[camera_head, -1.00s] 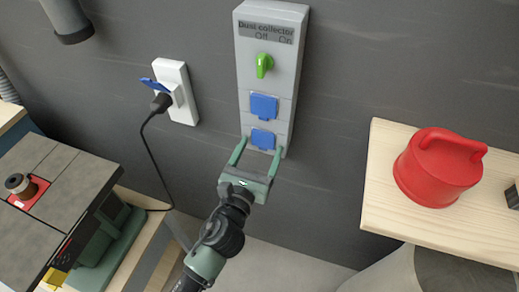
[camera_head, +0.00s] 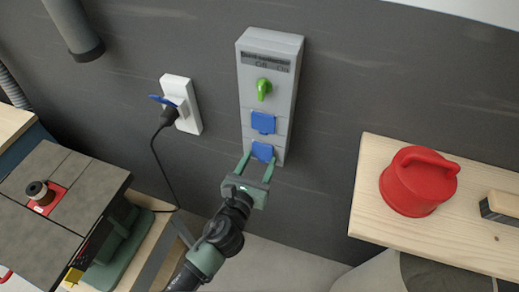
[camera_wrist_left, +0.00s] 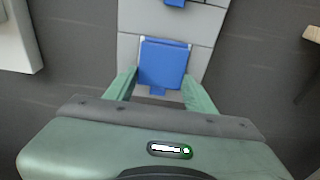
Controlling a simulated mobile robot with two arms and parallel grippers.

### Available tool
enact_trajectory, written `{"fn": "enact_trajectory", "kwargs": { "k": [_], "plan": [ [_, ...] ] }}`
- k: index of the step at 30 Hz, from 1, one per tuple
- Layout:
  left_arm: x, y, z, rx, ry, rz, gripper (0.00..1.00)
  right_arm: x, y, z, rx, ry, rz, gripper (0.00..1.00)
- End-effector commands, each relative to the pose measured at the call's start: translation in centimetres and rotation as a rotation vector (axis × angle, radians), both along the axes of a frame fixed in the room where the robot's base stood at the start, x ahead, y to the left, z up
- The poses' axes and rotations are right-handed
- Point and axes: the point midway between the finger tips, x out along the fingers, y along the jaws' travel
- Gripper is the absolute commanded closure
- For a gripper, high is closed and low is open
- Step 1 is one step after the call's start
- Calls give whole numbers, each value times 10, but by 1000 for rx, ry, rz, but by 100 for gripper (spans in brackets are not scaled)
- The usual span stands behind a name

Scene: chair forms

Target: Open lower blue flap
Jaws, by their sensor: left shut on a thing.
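The lower blue flap (camera_head: 263,151) is on the front of the grey dust collector box (camera_head: 276,85) on the wall, near its bottom end. It also shows in the left wrist view (camera_wrist_left: 163,62), with a small tab at its lower edge. It looks closed or nearly so; I cannot tell if it is lifted slightly. My left gripper (camera_head: 259,158) reaches up from below. Its two green fingers are at the left and right sides of the flap, shut on it. My right gripper is not in view.
An upper blue flap (camera_head: 263,123) and a green knob (camera_head: 264,89) sit above on the box. A white socket (camera_head: 181,103) with a plugged-in black cable is to the left. A red lidded container (camera_head: 414,185) stands on a wooden shelf (camera_head: 375,215) at the right.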

Motion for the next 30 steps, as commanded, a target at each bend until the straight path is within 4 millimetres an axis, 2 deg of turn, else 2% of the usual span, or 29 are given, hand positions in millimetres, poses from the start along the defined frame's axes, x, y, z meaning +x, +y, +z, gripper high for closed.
{"fn": "enact_trajectory", "kwargs": {
  "k": [1,3,9,21,30],
  "plan": [
    [-1,1,12,12,24,-3,100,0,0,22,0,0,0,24],
    [-2,1,12,22,56,-2,100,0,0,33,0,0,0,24],
    [-5,3,10,55,152,-3,100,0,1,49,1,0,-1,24],
    [-12,4,17,123,365,-1,100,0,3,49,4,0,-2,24],
    [-14,5,19,144,438,0,100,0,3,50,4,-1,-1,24]
  ]
}}
